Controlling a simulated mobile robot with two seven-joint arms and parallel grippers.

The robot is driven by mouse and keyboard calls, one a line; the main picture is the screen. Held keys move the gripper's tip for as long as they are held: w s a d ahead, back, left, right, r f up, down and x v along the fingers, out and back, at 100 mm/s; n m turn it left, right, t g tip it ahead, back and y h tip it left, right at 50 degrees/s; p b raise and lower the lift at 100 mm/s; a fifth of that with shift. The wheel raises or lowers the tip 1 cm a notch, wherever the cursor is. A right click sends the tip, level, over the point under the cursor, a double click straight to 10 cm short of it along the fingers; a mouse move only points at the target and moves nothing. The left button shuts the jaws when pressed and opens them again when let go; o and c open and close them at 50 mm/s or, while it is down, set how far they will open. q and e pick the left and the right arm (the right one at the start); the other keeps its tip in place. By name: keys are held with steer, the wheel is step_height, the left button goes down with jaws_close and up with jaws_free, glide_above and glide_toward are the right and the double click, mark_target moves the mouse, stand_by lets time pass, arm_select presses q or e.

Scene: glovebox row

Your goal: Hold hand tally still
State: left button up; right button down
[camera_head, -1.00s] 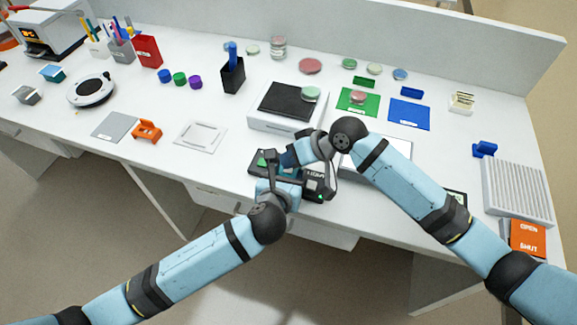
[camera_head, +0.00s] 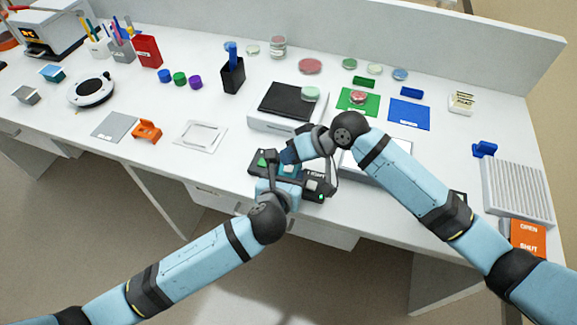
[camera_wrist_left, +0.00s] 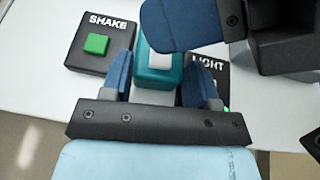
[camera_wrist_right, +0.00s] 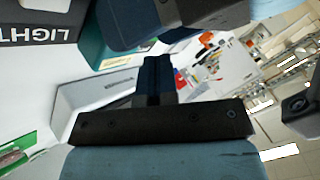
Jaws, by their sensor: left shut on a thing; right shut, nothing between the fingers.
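The hand tally (camera_wrist_left: 160,75) is a teal block with a pale button on top, between the fingers of my left gripper (camera_wrist_left: 160,85) in the left wrist view. In the head view the tally (camera_head: 290,170) is mostly hidden by both grippers. My left gripper (camera_head: 281,174) is shut on it from the front. My right gripper (camera_head: 288,156) is shut and empty, its fingertips close above the tally. In the left wrist view a blue finger of it (camera_wrist_left: 185,22) overlaps the tally's far end. Whether it touches the tally, I cannot tell.
A black SHAKE box (camera_wrist_left: 97,43) with a green button stands left of the tally, and a black LIGHT box (camera_wrist_left: 207,72) right of it. Behind is a white device with a dark top (camera_head: 264,121). A white frame (camera_head: 201,136) lies to the left.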

mark_target(290, 166)
steer(key=shift+r, duration=2.55)
arm_select(q)
steer(key=o, duration=1)
steer(key=shift+o, duration=0.2)
